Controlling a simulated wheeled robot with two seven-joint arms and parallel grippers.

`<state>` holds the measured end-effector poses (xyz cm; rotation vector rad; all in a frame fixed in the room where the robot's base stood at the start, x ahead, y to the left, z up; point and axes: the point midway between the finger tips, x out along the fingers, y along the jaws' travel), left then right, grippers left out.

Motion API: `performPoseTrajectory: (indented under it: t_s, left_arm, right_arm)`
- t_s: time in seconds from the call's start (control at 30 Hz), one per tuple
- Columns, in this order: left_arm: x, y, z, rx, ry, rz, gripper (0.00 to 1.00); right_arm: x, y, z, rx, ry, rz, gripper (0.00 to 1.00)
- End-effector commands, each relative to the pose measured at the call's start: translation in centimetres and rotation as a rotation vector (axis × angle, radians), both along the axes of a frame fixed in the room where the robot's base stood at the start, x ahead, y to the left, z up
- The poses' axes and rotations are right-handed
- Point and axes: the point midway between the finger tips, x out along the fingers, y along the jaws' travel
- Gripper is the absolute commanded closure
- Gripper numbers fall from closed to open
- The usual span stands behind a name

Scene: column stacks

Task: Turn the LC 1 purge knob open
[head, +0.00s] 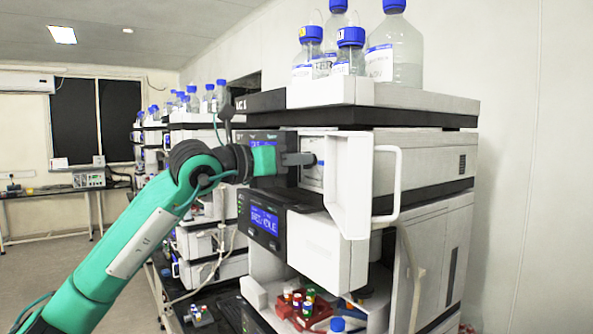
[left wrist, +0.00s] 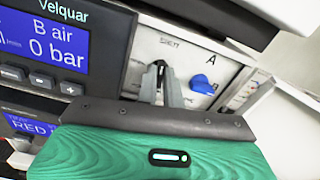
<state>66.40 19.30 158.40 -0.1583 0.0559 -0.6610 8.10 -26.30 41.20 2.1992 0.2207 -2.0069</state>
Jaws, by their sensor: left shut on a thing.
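My left gripper (head: 308,159) reaches in from the left to this panel. In the left wrist view, the left gripper (left wrist: 160,80) has its fingers closed on a small dark knob, the purge knob, mostly hidden between the fingertips. A blue knob (left wrist: 203,84) below the letter A sits just right of the fingers, apart from them. My right gripper is not in view.
The open door with its handle (head: 398,180) stands close right of my gripper. A pump display (left wrist: 45,40) reading "B air 0 bar" is on the left. Blue-capped bottles (head: 394,50) stand on top. Vials in a red tray (head: 300,305) are below.

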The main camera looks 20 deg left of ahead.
Motion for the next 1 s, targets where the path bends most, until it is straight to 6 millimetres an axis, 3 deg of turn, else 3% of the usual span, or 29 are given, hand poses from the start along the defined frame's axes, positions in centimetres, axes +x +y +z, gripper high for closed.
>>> performPoseTrajectory:
  t_s: [0.1, 0.4, 0.9, 1.0]
  left_arm:
    - [0.0, 0.0, -0.6, -0.080, 0.057, -0.001, 1.00]
    - [0.0, 0.0, -0.5, -0.303, 0.232, -0.002, 1.00]
    - [0.1, 0.2, -0.4, -0.678, 0.525, 0.000, 1.00]
    - [0.1, 0.2, -0.4, -0.753, 0.583, 0.000, 1.00]
  right_arm:
    - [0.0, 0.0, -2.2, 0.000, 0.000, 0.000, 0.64]
    - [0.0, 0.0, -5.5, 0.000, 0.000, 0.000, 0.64]
    - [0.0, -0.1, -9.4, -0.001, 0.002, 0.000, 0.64]
    - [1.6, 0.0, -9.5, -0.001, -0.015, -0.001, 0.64]
